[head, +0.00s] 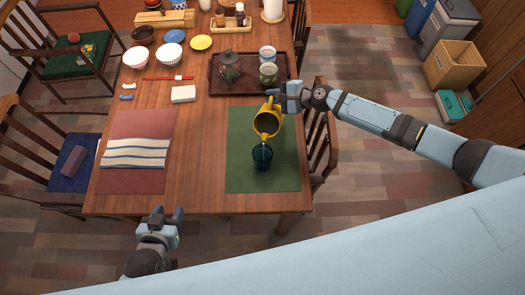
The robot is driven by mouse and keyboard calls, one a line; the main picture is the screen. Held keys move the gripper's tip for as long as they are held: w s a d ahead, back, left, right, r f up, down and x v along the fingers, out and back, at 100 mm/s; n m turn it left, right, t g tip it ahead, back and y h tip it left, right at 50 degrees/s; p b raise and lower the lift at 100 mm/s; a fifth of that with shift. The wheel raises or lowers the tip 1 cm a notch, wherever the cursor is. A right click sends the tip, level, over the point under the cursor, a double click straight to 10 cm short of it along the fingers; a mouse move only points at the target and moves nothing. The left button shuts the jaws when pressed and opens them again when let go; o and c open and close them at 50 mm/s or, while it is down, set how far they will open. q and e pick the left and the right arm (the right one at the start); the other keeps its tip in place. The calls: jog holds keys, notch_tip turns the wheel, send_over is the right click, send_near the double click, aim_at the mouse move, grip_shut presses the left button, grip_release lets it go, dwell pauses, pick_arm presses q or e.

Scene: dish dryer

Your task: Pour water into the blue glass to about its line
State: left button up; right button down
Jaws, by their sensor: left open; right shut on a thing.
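A dark blue glass (262,158) stands upright on the green placemat (240,122). Its line and the level inside are too small to make out. My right gripper (282,97) is shut on a yellow jug (268,122). The jug is tilted with its mouth facing down toward the glass, just above and behind its rim. I cannot tell whether water is flowing. My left gripper (166,217) is open and empty at the table's front edge, left of the green placemat.
A red placemat (128,180) with a striped cloth (136,153) lies at left. A dark tray (222,87) with a teapot (229,70) and cups stands behind the green placemat. Bowls stand at the back left. A chair (318,140) stands close at the right edge.

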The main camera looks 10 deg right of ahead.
jog(key=shift+s+a+r+n+t+p, duration=0.1)
jog(key=shift+s+r+n+t+p, duration=0.15)
jog(key=shift+r, duration=0.25)
jog(key=shift+s+a+r+n+t+p, duration=0.15)
jog(key=shift+s+r+n+p, duration=0.1)
jog(key=shift+s+r+p, duration=0.15)
dwell(2.3)
